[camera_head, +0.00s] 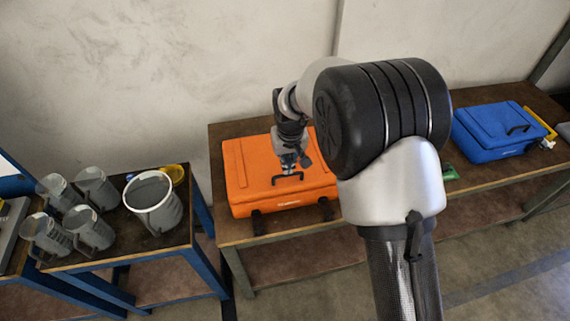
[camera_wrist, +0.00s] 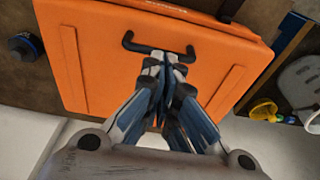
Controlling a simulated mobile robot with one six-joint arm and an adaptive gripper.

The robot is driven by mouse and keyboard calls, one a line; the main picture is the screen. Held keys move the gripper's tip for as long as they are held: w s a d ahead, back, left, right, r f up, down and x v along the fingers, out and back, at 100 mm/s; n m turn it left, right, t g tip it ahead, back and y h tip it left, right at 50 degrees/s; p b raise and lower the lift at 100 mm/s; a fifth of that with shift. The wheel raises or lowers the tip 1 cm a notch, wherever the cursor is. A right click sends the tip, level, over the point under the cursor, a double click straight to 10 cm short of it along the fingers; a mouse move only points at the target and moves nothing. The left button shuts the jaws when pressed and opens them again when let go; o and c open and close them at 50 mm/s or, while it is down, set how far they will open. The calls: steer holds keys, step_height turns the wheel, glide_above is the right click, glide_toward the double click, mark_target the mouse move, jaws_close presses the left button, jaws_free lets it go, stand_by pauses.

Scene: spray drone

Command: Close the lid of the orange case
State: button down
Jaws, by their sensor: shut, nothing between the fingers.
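The orange case (camera_head: 248,185) lies on the brown bench in the head view, its lid down flat as far as I can see. Its black handle (camera_head: 286,179) is on the top face, and dark latches (camera_head: 258,222) show on its front edge. The case (camera_wrist: 90,70) fills much of the wrist view, with the black handle (camera_wrist: 158,50) near the fingertips. My gripper (camera_head: 289,168) is above the lid, pointing down, with its fingers shut and empty. In the wrist view the fingertips (camera_wrist: 168,62) are close to the handle; I cannot tell whether they touch it. My arm hides the case's right part.
A blue case (camera_head: 492,130) lies on the bench at right, beside a yellow item (camera_head: 540,122). A lower table at left holds a white-rimmed bucket (camera_head: 153,205) and several grey jugs (camera_head: 90,228). A wall stands behind the bench.

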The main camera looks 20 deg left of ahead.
step_height(320, 180, up, 11)
steer(key=s+d+p, duration=0.1)
steer(key=s, duration=0.1)
steer(key=s+d+r+m, duration=0.1)
steer(key=s+d+r, duration=0.1)
steer(key=d+r, duration=0.6)
steer(key=s+d+r+m+t+b, duration=0.15)
steer(key=s+d+r, duration=0.25)
steer(key=s+d, duration=0.5)
steer(key=s+d+f+m+t+h+b, duration=0.1)
steer(key=s+d+f+m+b, duration=0.1)
steer(key=s+d, duration=1.1)
steer(key=shift+s+d+f+m, duration=0.2)
steer(key=shift+s+f+m, duration=0.2)
steer(key=shift+s+m, duration=0.55)
